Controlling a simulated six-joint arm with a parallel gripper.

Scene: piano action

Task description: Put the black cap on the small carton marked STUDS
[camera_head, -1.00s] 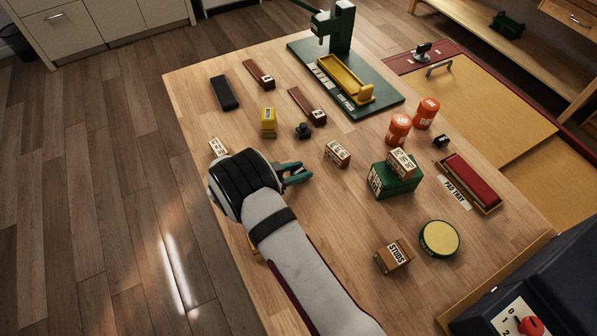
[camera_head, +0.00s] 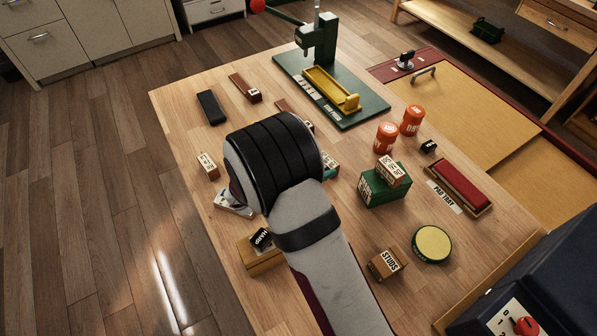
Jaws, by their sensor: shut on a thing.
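The small brown carton marked STUDS (camera_head: 385,264) stands on the table at the lower middle right, its label showing. My gripper (camera_head: 330,173) is almost wholly hidden behind my wrist. Only a teal bit of it shows, close to a small labelled carton (camera_head: 332,160). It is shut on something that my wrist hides. The small round black piece seen earlier near the middle of the table is out of sight behind my wrist, so I cannot tell whether it is in the jaws. Another small black piece (camera_head: 429,146) stands at the right, beyond the green box.
A green box (camera_head: 372,193) with a carton (camera_head: 391,170) on it stands right of my wrist. A round yellow-topped tin (camera_head: 432,243) is close right of STUDS. Orange tubs (camera_head: 386,138), a red pad tray (camera_head: 464,185) and a green press (camera_head: 322,40) stand farther off.

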